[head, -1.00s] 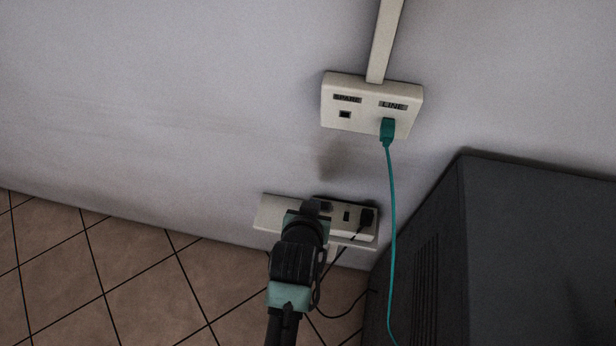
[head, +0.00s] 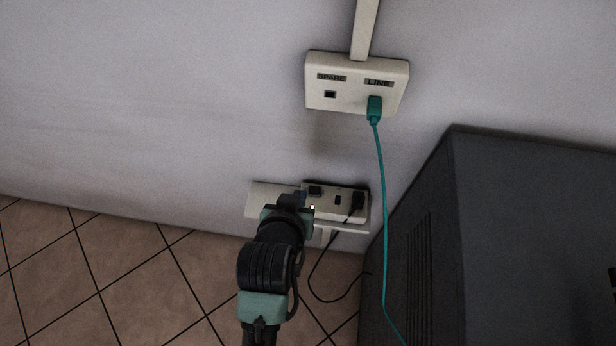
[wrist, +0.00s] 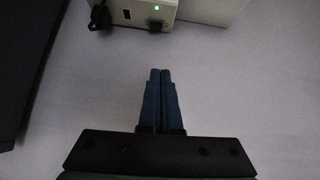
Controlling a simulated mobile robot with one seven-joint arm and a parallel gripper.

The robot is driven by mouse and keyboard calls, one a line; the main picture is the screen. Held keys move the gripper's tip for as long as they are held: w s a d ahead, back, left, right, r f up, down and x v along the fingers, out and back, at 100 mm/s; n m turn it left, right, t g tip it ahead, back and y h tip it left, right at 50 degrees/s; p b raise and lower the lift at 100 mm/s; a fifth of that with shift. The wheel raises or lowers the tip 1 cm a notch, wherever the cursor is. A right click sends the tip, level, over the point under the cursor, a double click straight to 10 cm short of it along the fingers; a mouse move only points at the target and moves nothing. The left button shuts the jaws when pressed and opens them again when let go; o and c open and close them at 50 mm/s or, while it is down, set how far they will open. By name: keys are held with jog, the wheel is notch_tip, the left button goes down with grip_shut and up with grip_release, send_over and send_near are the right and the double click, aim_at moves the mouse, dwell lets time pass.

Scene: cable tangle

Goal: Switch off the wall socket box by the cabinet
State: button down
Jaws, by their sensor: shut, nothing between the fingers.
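The pale wall socket box (head: 345,214) is low on the wall beside the dark cabinet (head: 520,220). A black rocker switch (head: 315,191) shows on its dark-edged face, left of an empty outlet and a black plug (head: 357,201). In the wrist view the box (wrist: 180,10) is at the top edge, partly cut off, with a green light (wrist: 157,8) lit beside the black switch (wrist: 155,26). My gripper (wrist: 160,70) is shut and empty, its fingertips apart from the box in that view. In the head view my arm covers part of the box's left side.
A higher wall box (head: 345,99) marked SPARE and LINE holds a teal plug (head: 374,110) with a hanging teal cable (head: 385,230). A black cord (head: 312,280) loops below the socket box. The cabinet bounds the right; tiled floor (head: 110,270) is open at left.

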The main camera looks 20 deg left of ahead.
jog(key=shift+w+d+h+b, duration=0.15)
jog(key=shift+w+h+b, duration=0.2)
jog(key=shift+b, duration=0.55)
jog(key=b, duration=0.2)
send_over(314, 190)
jog(key=s, duration=0.1)
notch_tip(314, 190, down, 7)
jog(key=shift+f, duration=0.15)
notch_tip(314, 190, down, 2)
jog(key=shift+s+d+f+b, duration=0.1)
jog(key=shift+f+b, duration=0.15)
jog(key=shift+b, duration=0.1)
jog(key=shift+d+f, duration=0.1)
jog(key=shift+f, duration=0.45)
